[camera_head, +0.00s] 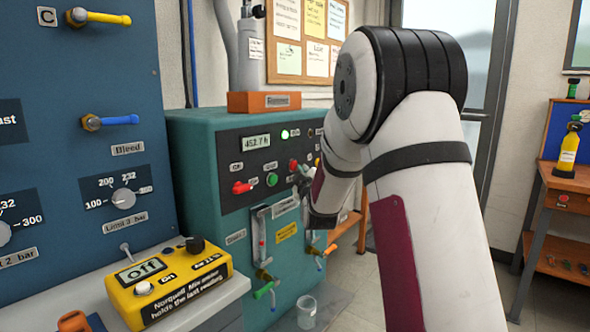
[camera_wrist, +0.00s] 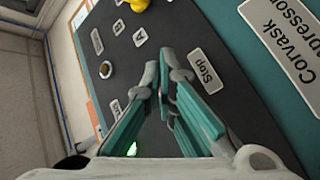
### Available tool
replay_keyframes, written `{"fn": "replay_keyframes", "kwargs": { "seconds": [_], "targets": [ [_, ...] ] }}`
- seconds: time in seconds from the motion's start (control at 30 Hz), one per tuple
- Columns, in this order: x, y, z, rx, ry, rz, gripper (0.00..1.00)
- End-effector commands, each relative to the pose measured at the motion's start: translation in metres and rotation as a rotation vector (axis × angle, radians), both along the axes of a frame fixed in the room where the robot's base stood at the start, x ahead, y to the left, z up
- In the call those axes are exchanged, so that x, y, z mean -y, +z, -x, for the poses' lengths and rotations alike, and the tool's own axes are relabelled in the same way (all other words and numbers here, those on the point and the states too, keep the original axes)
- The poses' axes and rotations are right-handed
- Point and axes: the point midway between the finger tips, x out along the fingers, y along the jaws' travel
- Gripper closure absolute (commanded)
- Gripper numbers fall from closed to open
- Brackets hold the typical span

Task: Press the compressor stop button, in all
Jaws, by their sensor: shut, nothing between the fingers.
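The compressor (camera_head: 190,150) is a teal cabinet with a dark control panel (camera_head: 240,165). A red button (camera_head: 293,165) shows on the panel beside my gripper in the head view; its label is too small to read. My gripper (camera_head: 303,182) is in front of the panel, partly hidden by my arm. In the wrist view my gripper (camera_wrist: 165,78) is shut and empty, its tips close over the panel beside the "Stop" label (camera_wrist: 205,70). The stop button is not visible there, and the fingers cover the area left of that label. I cannot tell whether the tips touch anything.
A yellow meter reading "Off" (camera_head: 185,300) sits on the ledge at front left. Valve levers (camera_head: 264,290) stick out below.

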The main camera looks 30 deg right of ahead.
Motion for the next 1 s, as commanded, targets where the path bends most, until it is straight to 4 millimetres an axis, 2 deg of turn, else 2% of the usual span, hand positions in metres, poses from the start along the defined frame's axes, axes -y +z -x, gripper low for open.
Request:
{"fn": "replay_keyframes", "kwargs": {
  "seconds": [1.0],
  "targets": [
    [-0.0017,0.0005,-0.0067,0.001,-0.002,0.000,1.00]
  ]
}}
